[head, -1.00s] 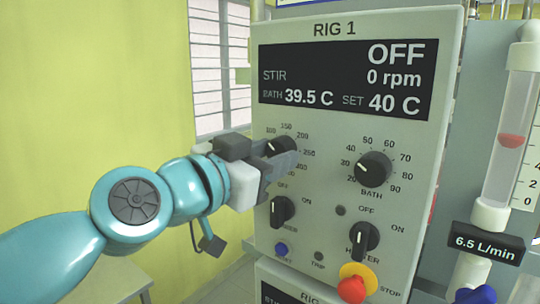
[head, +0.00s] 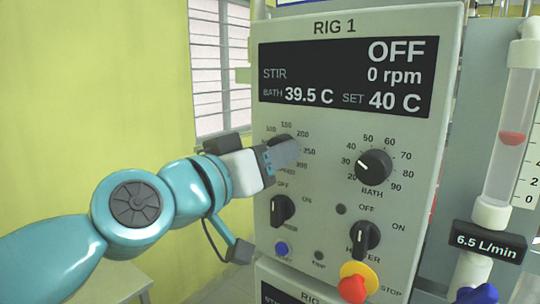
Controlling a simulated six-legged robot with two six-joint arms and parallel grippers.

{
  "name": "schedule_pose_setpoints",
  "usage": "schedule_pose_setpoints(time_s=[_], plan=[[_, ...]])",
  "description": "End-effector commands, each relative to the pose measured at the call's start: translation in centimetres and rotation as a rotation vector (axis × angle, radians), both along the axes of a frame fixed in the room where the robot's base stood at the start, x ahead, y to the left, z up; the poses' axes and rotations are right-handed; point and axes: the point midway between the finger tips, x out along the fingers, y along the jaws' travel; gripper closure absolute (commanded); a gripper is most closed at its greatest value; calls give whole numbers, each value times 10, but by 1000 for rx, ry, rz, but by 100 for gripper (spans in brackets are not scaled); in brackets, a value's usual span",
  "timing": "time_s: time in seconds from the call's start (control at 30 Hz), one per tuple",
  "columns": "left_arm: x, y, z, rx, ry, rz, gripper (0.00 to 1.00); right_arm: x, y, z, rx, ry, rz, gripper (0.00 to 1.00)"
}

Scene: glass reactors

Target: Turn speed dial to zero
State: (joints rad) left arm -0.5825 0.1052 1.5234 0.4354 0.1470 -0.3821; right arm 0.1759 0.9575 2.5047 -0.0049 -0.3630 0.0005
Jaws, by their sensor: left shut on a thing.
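The black speed dial (head: 278,143) is at the upper left of the RIG 1 panel, mostly hidden behind my left gripper. Its scale reads up to about 300, and its pointer is hidden. My left gripper (head: 284,153) is at the dial, shut on it. The display (head: 345,77) reads OFF, STIR 0 rpm, BATH 39.5 C and SET 40 C. My right gripper is not in view.
The bath dial (head: 374,167) is to the right. Below are the stirrer switch (head: 282,210), the heater switch (head: 365,238) and a red stop button (head: 352,289) on yellow. A flow meter tube (head: 513,135) stands at the right edge.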

Motion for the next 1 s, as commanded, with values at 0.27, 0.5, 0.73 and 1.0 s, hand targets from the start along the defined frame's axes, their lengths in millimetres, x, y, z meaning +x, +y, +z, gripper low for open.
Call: schedule_pose_setpoints(time_s=[0.27,0.5,0.73,1.0], plan=[[-1,-1,0,-211,155,0,87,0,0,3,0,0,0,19],[-1,-2,1,-397,290,-1,87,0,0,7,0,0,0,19],[-2,-3,1,-567,414,-1,87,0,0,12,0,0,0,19],[-2,-3,2,-725,528,-2,87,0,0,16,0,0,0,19]])
